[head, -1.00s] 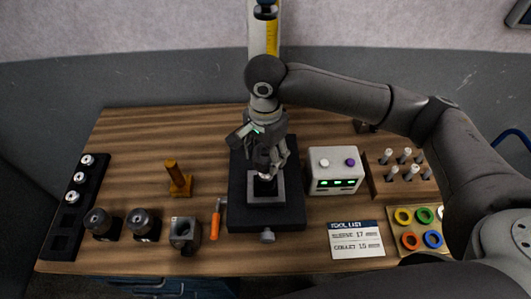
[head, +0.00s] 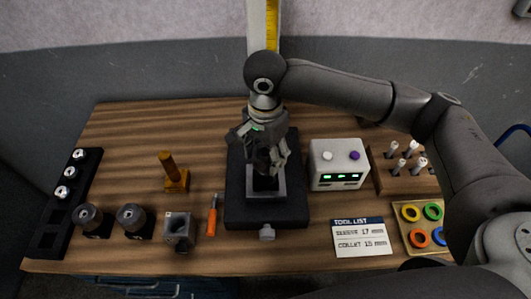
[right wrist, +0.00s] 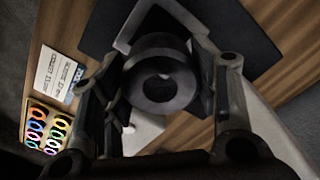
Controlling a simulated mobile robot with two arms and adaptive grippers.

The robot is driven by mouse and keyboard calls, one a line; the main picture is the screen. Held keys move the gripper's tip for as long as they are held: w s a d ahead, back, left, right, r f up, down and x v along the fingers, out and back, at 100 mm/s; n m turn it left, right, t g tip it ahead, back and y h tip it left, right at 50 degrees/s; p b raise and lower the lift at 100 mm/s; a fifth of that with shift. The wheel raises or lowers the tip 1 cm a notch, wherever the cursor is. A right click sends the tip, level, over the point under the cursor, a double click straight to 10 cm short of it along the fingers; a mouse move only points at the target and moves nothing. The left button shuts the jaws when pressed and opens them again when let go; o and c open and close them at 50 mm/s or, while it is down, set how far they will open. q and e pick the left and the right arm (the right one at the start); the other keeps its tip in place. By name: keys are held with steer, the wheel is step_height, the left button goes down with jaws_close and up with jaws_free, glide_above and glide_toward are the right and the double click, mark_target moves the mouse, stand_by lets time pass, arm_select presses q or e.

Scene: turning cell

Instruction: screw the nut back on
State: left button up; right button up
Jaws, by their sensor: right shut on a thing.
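My right gripper (head: 264,158) points down over the black fixture (head: 292,205) in the middle of the bench. In the right wrist view, the gripper's fingers stand on both sides of a dark round nut (right wrist: 160,82) with a hole in its middle, and the gripper is shut on it. The nut is over the grey square block (head: 281,186) of the fixture; whether its thread is engaged is hidden by the gripper in the head view. My left gripper does not show.
Left of the fixture are an orange-handled screwdriver (head: 212,218), a grey block (head: 178,230), two dark round holders (head: 132,219) and a brass post (head: 174,176). Right are a white box (head: 338,165), a tool list card (head: 360,238), a pin rack (head: 390,182) and coloured rings (head: 411,214).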

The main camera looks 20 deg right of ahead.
steer(key=shift+f, duration=0.35)
steer(key=shift+f+p, duration=0.5)
steer(key=shift+f, duration=0.8)
steer(key=shift+p, duration=0.85)
steer(key=shift+f, duration=0.55)
steer(key=o, duration=1.2)
step_height(320, 180, up, 12)
